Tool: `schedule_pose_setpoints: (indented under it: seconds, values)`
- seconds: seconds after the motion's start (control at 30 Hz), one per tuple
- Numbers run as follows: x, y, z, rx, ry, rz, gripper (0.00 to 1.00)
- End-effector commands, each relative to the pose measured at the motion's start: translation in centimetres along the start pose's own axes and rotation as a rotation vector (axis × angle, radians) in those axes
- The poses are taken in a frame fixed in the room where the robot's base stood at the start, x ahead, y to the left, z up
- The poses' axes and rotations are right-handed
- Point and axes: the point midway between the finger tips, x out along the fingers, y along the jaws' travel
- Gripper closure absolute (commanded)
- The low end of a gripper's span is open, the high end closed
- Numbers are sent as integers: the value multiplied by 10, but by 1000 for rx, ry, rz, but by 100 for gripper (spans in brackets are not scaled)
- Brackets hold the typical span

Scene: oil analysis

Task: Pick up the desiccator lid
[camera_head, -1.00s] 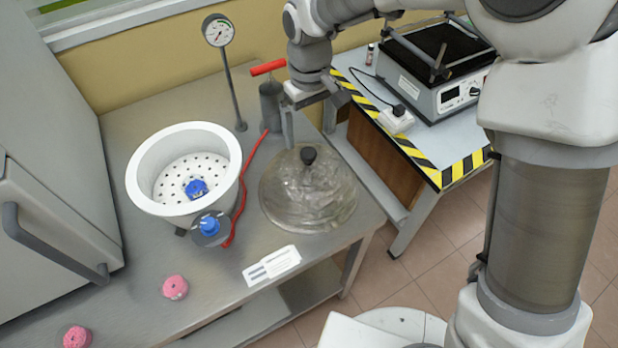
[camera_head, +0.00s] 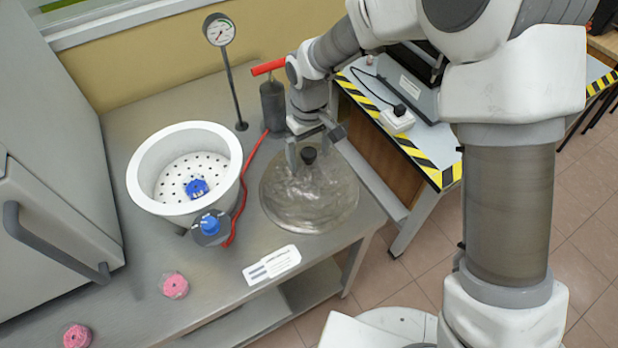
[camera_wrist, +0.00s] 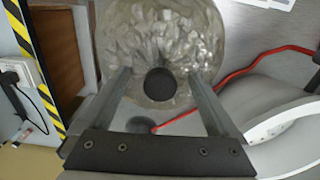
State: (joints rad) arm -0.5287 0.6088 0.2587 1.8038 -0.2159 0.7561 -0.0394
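The desiccator lid (camera_head: 312,193) is a clear, domed glass cover with a black knob (camera_head: 309,155) on top. It lies on the metal table, right of the white desiccator bowl (camera_head: 150,175). My gripper (camera_head: 306,160) is at the lid's knob. In the wrist view, my gripper (camera_wrist: 160,82) is open, with one finger on each side of the black knob (camera_wrist: 160,84) and gaps between finger and knob. The glass lid (camera_wrist: 190,30) fills the upper middle of that view.
A pump with a red handle (camera_head: 268,67) and a gauge on a post (camera_head: 219,32) stand behind. A red hose (camera_head: 243,190) runs between bowl and lid. A paper label (camera_head: 271,264) and two pink round items (camera_head: 174,285) lie in front. A striped table (camera_head: 415,155) is at right.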

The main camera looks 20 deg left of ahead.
Motion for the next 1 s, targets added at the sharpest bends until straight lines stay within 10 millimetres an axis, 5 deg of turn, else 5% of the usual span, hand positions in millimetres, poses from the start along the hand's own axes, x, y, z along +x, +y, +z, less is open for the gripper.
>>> schedule_pose_setpoints:
  seconds: [0.07, 0.5, 1.0]
  values:
    - [0, 0, 0, 0, 0, 0, 22]
    - [2, 0, 1, 0, -4, -1, 100]
    - [5, 0, 3, 1, -11, -3, 100]
